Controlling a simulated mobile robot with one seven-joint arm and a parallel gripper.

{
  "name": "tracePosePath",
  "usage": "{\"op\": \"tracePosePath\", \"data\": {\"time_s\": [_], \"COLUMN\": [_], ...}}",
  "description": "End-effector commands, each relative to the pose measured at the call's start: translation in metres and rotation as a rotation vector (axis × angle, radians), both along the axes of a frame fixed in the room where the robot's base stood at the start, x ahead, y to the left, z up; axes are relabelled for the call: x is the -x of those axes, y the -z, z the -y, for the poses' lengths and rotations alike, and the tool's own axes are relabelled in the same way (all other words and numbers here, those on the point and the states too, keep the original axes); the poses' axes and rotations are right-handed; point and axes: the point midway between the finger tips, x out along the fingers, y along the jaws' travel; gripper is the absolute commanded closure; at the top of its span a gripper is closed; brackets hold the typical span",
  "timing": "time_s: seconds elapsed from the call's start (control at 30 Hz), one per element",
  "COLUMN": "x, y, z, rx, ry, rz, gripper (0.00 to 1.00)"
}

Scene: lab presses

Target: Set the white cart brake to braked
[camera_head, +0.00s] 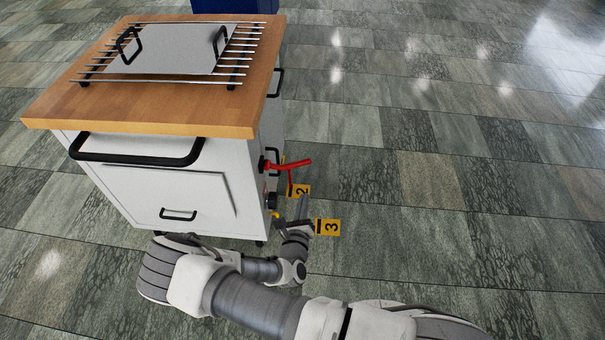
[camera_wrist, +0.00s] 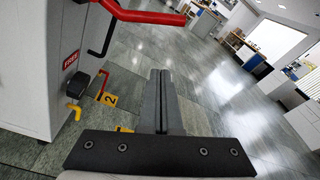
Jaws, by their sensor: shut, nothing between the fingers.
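The white cart (camera_head: 150,178) has a wooden top and stands at the left in the head view. On its right side a red lever (camera_head: 292,163) sticks out to the right; it shows large at the top of the wrist view (camera_wrist: 142,15). A yellow lever (camera_wrist: 75,112) sits lower on that side, below a red label reading "FREE" (camera_wrist: 71,60). I cannot tell from the frames which lever is the brake. My gripper (camera_wrist: 160,73) is shut and empty, beside the cart's right side, below and apart from the red lever. In the head view my gripper (camera_head: 303,205) is small and partly merged with the background.
Yellow floor markers "2" (camera_head: 299,190) and "3" (camera_head: 328,227) lie right of the cart. A black handle (camera_head: 137,158) juts from the cart's front. A rack with a metal plate (camera_head: 175,50) is on top. The tiled floor to the right is clear.

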Motion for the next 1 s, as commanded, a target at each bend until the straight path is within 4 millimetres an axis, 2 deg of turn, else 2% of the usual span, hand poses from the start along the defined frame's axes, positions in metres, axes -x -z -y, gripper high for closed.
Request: {"op": "tracePosePath", "data": {"time_s": [0.13,0.27,0.63,0.7,0.8,1.0], "x": [-0.007,-0.026,-0.103,-0.097,-0.094,-0.092], "y": [0.002,0.006,0.016,0.001,-0.010,-0.022], "z": [0.001,0.003,0.011,0.002,-0.003,-0.007], "rx": [-0.002,-0.001,-0.001,-0.002,-0.003,-0.002], "ry": [0.002,0.004,0.003,-0.001,0.001,0.003], "rz": [0.001,0.002,0.003,0.002,0.002,0.001], "gripper": [1.00,1.00,1.00,1.00,1.00,1.00]}}
